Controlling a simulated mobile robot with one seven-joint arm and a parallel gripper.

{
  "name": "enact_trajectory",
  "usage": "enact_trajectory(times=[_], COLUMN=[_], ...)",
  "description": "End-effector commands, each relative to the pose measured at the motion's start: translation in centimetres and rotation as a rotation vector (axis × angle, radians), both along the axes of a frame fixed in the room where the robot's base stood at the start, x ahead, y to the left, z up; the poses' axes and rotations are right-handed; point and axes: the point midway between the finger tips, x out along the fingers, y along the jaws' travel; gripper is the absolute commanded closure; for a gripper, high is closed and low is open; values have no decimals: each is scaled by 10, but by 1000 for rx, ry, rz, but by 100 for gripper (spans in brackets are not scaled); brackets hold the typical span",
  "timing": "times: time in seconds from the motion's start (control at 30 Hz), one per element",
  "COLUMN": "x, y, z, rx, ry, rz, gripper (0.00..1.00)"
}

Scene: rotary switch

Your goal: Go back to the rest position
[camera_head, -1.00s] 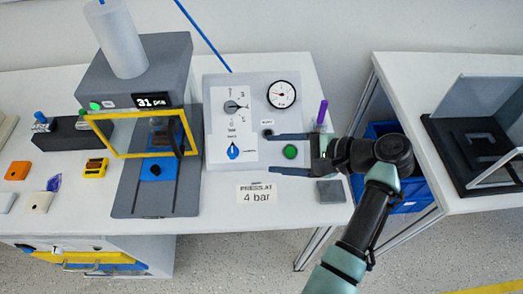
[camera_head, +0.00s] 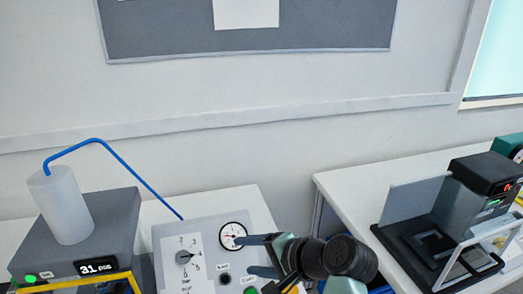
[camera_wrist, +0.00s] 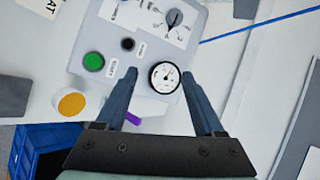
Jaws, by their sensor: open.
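My gripper (camera_head: 262,256) is in the lower middle of the head view, in front of the control panel (camera_head: 160,245). Its two fingers are apart with nothing between them that is held. In the wrist view the open fingers (camera_wrist: 160,90) frame the round pressure gauge (camera_wrist: 164,77) on the panel, with the rotary switch (camera_wrist: 174,18) beyond it. The gauge (camera_head: 233,236) and the rotary switch (camera_head: 184,257) also show in the head view. A green button (camera_wrist: 94,61) and a small black button (camera_wrist: 128,44) sit on the panel.
A second table (camera_head: 350,190) at the right carries a black machine (camera_head: 450,225). A blue bin (camera_wrist: 45,150) shows below the table edge. A blue hose (camera_head: 135,170) arches behind.

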Motion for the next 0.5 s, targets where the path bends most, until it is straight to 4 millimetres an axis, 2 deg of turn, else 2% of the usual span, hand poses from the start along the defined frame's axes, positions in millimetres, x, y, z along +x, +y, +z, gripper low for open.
enact_trajectory(times=[0.03,0.1,0.23,0.3,0.37,0.4,0.5], x=[15,32,39,32,20,10,-25], y=[-3,-9,-18,-20,-21,-22,-23], z=[41,92,191,244,289,318,386], rx=[-99,-239,-461,-568,-656,-713,-847], ry=[-159,-374,-728,-901,-1041,-1129,-1340], rz=[-28,-71,-156,-206,-253,-287,-382], gripper=[30,30,30,30,30,30,30])
